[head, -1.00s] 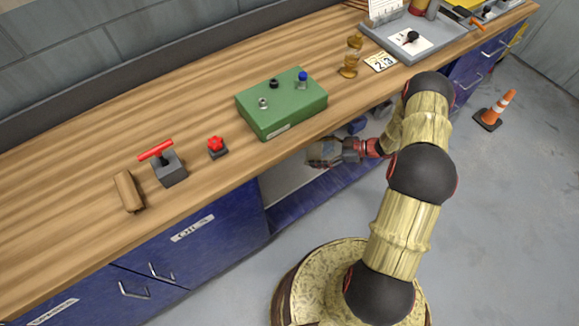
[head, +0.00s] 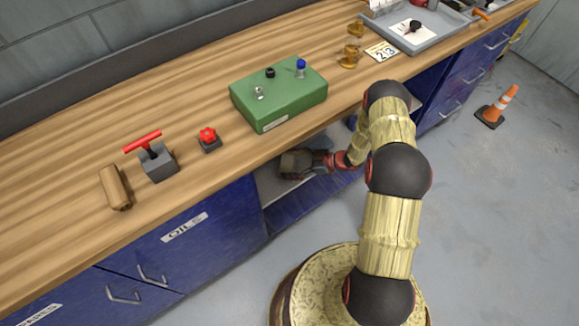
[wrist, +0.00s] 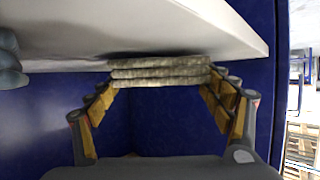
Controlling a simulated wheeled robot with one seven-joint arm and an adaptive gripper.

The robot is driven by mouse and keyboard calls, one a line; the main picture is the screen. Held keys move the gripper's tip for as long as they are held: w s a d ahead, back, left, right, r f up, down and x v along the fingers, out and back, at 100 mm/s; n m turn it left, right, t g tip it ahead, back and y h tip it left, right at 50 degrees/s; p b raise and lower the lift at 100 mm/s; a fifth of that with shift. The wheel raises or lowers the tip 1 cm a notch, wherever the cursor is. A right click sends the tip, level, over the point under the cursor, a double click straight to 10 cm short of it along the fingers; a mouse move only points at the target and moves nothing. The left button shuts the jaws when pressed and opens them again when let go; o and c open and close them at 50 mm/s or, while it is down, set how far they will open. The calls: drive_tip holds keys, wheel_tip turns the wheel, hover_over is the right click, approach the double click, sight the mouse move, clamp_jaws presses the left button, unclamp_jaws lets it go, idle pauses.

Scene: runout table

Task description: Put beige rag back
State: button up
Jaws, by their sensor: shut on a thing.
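The beige rag (wrist: 160,72) is a folded stack of several layers, seen edge-on in the wrist view. My gripper (wrist: 160,78) is shut on it, with one finger at each end of the stack. The rag is close to a white shelf board (wrist: 215,25); I cannot tell whether they touch. In the head view my gripper (head: 297,163) is below the worktop's front edge, at the open bay beside the blue cabinet marked OILS (head: 195,235). The rag cannot be made out there.
The wooden worktop (head: 60,190) holds a green box (head: 278,105), a red-handled clamp (head: 155,158), a red knob (head: 208,138) and a brown block (head: 115,187). A blue panel (wrist: 265,100) borders the bay. A rounded grey-blue thing (wrist: 8,62) is at the left edge.

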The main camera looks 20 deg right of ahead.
drive_tip(key=shift+f, duration=0.3)
drive_tip(key=shift+f, duration=0.1)
drive_tip(key=o, duration=1.1)
drive_tip(key=shift+d+r, duration=0.25)
drive_tip(key=shift+r, duration=0.1)
drive_tip(key=p+v, duration=0.4)
drive_tip(key=v, duration=0.6)
drive_tip(key=shift+s+d, duration=0.15)
drive_tip(key=shift+s, duration=0.05)
drive_tip(key=shift+s+d+r, duration=0.15)
drive_tip(key=shift+s+d, duration=0.1)
drive_tip(key=shift+d, duration=0.2)
